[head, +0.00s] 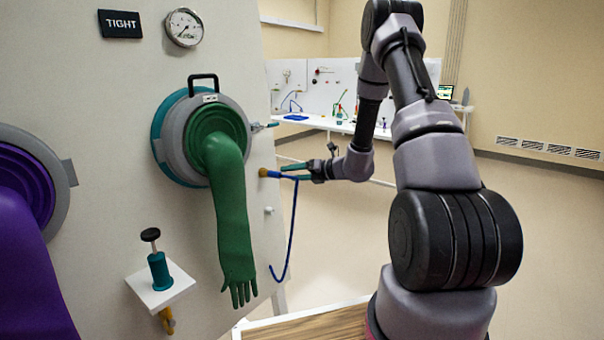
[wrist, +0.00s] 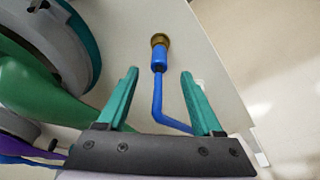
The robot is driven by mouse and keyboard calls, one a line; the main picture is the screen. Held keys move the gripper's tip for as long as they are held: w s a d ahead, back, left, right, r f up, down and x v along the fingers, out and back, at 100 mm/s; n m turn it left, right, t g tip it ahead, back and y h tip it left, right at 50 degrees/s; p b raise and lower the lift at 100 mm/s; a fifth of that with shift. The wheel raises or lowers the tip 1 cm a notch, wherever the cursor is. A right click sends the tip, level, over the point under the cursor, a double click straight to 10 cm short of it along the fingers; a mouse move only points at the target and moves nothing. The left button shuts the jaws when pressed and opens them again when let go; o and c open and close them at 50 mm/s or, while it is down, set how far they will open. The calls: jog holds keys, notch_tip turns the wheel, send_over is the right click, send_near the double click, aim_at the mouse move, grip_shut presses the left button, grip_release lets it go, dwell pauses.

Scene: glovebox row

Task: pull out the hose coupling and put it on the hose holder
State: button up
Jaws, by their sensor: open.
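The blue hose coupling (head: 273,174) is plugged into a brass socket (head: 263,172) on the pale panel. In the wrist view the coupling (wrist: 159,58) meets the brass socket (wrist: 159,41), and its blue hose bends down between my fingers. My gripper (head: 287,172) is open at the panel, its teal fingertips (wrist: 159,73) on either side of the hose line, just short of the coupling, with gaps on both sides. A small white peg (head: 268,210) below the socket may be the hose holder; in the wrist view a white piece shows partly behind the right finger.
A green glove (head: 228,205) hangs from its port left of the socket, and a purple glove (head: 30,270) is further left. A small white shelf (head: 160,285) holds a teal valve. Open floor lies to the right.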

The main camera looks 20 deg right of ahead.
aim_at(276, 175)
jog(key=x, duration=0.7)
jog(key=shift+a, duration=0.1)
grip_shut()
